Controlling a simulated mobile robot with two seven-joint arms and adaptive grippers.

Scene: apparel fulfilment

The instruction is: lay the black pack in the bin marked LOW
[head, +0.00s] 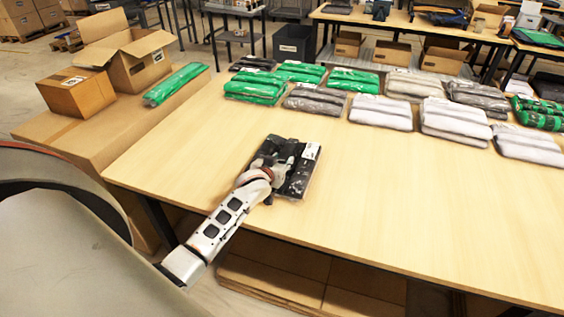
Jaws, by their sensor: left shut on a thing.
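The black pack (299,181) is a flat, clear-wrapped bundle with a white label at its upper right corner. It is at the near left part of the wooden table (430,215). My left gripper (284,160) is over the pack and shut on it, hiding much of its middle and left side. I cannot tell whether the pack touches the tabletop. My right gripper is not in view. A dark bin (294,44) with a pale label stands behind the table. Its label is too small to read, so I cannot tell whether it says LOW.
Green packs (255,88), grey packs (316,101) and white packs (380,112) line the table's far side. An open carton (138,62), a closed carton (77,93) and a green pack (175,84) are at the left. The middle and right of the tabletop are clear.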

